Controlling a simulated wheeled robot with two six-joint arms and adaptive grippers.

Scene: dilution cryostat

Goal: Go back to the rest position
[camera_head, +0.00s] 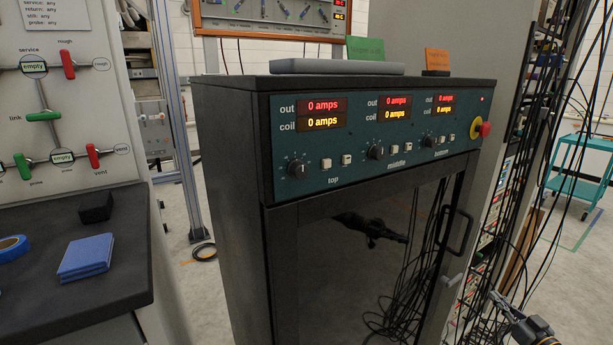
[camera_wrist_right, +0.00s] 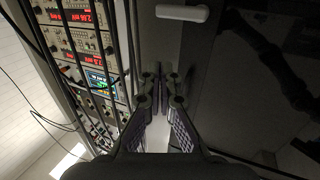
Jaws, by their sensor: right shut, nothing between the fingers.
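My right gripper (camera_head: 497,297) is at the bottom right of the head view, in front of the lower right side of the dark magnet-supply cabinet (camera_head: 230,200). In the right wrist view my right gripper (camera_wrist_right: 160,82) has its fingertips together with nothing between them. It points at a narrow strip beside the cabinet's dark glass door. A pale handle (camera_wrist_right: 182,13) is above the fingertips in that view. My left gripper is not in view.
The cabinet's panel (camera_head: 375,135) has several red and yellow "0 amps" readouts, knobs and a red button (camera_head: 485,129). Black cables (camera_head: 535,150) hang at the right by an instrument rack. A teal cart (camera_head: 580,170) stands behind.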

